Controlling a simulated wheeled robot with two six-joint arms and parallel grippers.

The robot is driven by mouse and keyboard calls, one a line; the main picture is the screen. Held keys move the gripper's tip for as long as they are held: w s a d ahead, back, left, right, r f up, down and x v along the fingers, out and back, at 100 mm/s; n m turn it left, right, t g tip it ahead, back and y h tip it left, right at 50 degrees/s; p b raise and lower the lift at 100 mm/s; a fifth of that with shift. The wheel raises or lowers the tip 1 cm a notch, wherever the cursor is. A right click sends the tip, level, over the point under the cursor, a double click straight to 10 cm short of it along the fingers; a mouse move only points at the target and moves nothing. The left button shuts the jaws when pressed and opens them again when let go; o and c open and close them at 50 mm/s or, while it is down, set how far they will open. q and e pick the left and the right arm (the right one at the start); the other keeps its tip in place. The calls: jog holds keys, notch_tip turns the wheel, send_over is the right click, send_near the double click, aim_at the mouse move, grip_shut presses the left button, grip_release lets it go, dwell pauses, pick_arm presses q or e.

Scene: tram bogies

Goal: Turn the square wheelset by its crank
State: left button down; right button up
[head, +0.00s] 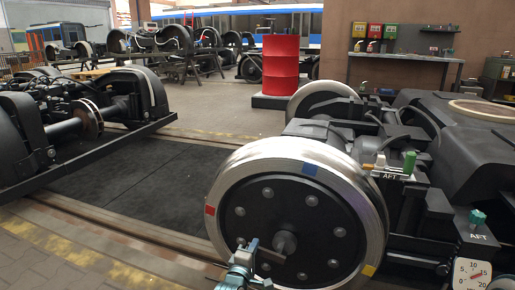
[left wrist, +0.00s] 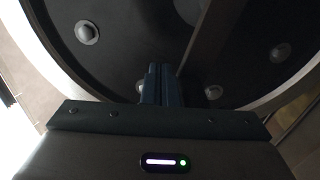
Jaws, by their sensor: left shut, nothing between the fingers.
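The large wheel (head: 299,208) stands upright on the front bogie, with a bright steel rim, a dark bolted face and red, blue and yellow marks on the rim. A hub (head: 285,242) sticks out of its middle. A short dark bar (head: 271,256) shows beside the hub; it looks like the crank. It seems to show in the left wrist view as a brown bar (left wrist: 212,38). My left gripper (head: 249,247) is in front of the wheel's lower left face, left of the bar. Its fingers (left wrist: 155,72) are shut and empty. My right gripper is out of view.
A green-topped block (head: 408,163) marked AFT and a dial (head: 471,274) sit on the bogie at right. Another bogie (head: 75,120) stands at left. A red drum (head: 281,66) stands behind. The dark floor mat (head: 130,180) between the bogies is clear.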

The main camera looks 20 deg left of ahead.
pick_arm(q)
jog(key=shift+a+f, duration=0.35)
jog(key=shift+f, duration=0.3)
jog(key=shift+w+r, duration=0.1)
jog(key=shift+r+p, duration=0.3)
jog(key=shift+p, duration=0.05)
dwell(0.3)
jog(key=shift+d+f, duration=0.1)
